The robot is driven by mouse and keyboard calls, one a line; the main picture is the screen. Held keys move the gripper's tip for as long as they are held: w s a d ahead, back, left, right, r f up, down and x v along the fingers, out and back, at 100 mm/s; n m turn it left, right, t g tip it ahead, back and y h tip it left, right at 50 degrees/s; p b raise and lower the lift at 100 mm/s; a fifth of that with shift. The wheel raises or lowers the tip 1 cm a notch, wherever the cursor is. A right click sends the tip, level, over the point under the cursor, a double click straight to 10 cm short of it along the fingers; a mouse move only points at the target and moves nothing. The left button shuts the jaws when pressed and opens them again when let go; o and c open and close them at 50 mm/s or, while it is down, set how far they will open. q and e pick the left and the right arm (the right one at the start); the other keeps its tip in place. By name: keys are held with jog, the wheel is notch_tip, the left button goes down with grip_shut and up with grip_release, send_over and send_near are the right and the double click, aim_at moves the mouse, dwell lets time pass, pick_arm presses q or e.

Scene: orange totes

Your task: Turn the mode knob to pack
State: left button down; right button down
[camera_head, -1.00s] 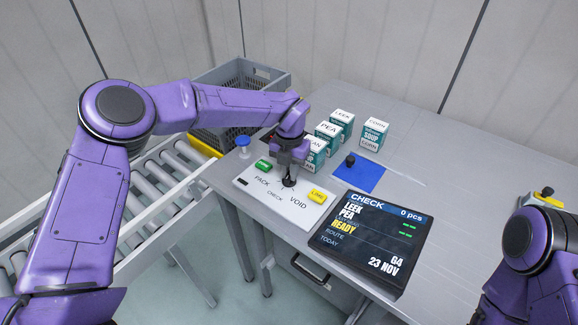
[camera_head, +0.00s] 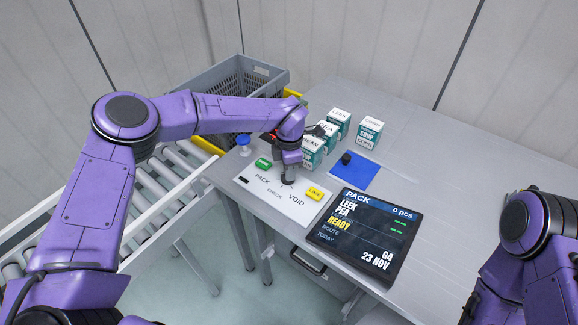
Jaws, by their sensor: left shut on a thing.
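The mode knob (camera_head: 288,181) is a small dark knob on a white panel (camera_head: 279,211) marked PACK, CHECK and VOID. My left gripper (camera_head: 287,178) points down over the panel and is shut on the knob, hiding most of it and its pointer. The screen (camera_head: 367,235) in front of the panel reads PACK at the top, with LEEK, PEA and READY below. A green button (camera_head: 263,163) and a yellow button (camera_head: 314,194) sit on the panel. My right arm shows at the right edge; its gripper is out of view.
Several labelled cartons, including a soup carton (camera_head: 369,132), stand behind the left gripper. A blue mat (camera_head: 355,172) with a dark knobbed object (camera_head: 346,158) lies to the right. A grey crate (camera_head: 268,78) and a roller conveyor (camera_head: 150,195) are at the left.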

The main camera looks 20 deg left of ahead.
pick_arm(q)
jog(key=shift+m+p, duration=0.55)
jog(key=shift+m, duration=1.45)
jog(key=c, duration=1.1)
grip_release()
jog(key=shift+r, duration=0.1)
notch_tip(320, 180, up, 10)
jog(key=b, duration=0.2)
jog(key=shift+r+b, duration=0.15)
jog(key=shift+b, duration=0.15)
jog(key=shift+s+a, duration=0.1)
